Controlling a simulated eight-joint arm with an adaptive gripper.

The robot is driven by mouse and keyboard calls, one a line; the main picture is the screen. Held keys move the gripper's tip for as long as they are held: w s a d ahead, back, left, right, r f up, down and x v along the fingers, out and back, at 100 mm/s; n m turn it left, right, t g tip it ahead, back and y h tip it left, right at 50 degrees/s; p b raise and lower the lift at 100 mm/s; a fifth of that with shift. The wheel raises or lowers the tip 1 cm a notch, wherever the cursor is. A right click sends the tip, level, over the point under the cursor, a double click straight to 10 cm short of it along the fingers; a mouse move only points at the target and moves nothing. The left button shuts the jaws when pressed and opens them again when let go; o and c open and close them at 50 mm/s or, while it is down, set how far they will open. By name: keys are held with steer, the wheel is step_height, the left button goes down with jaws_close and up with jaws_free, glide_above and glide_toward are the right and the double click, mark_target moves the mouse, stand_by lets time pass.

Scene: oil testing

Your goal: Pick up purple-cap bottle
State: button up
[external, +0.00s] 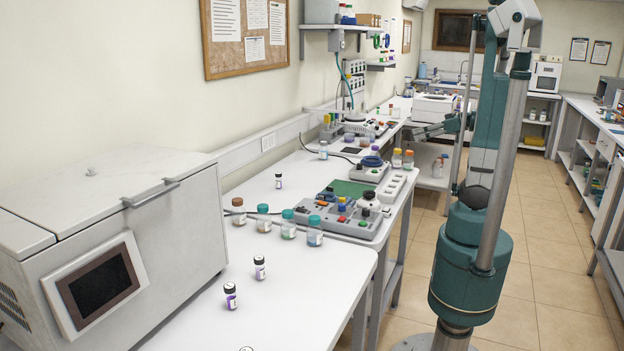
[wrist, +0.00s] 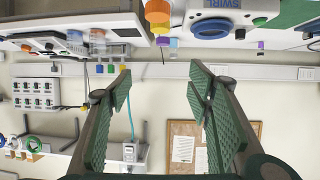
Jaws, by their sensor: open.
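In the wrist view, a small purple thing (wrist: 261,45) shows at the bench edge, too small to identify. My gripper (wrist: 155,85) is open and empty, with both fingers spread in front of the wall. It is well apart from the front vials.
A brown-capped jar (external: 238,212) and several teal-capped jars (external: 288,225) stand behind the front vials. A shelf (external: 345,27) and corkboard (external: 247,35) are on the wall. The front bench has free room.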

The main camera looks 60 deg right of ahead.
steer(key=r, duration=0.2)
steer(key=n+g+h+p, duration=0.3)
steer(key=n+g+p, duration=1.05)
steer(key=n, duration=0.35)
glide_above(373, 148)
steer(key=shift+g, duration=0.25)
steer(key=f, duration=0.7)
steer(key=a+f, duration=0.1)
steer(key=f, duration=0.3)
steer(key=shift+f+b, duration=0.15)
steer(key=shift+b, duration=0.15)
steer(key=shift+h, duration=0.3)
steer(key=shift+d, duration=0.1)
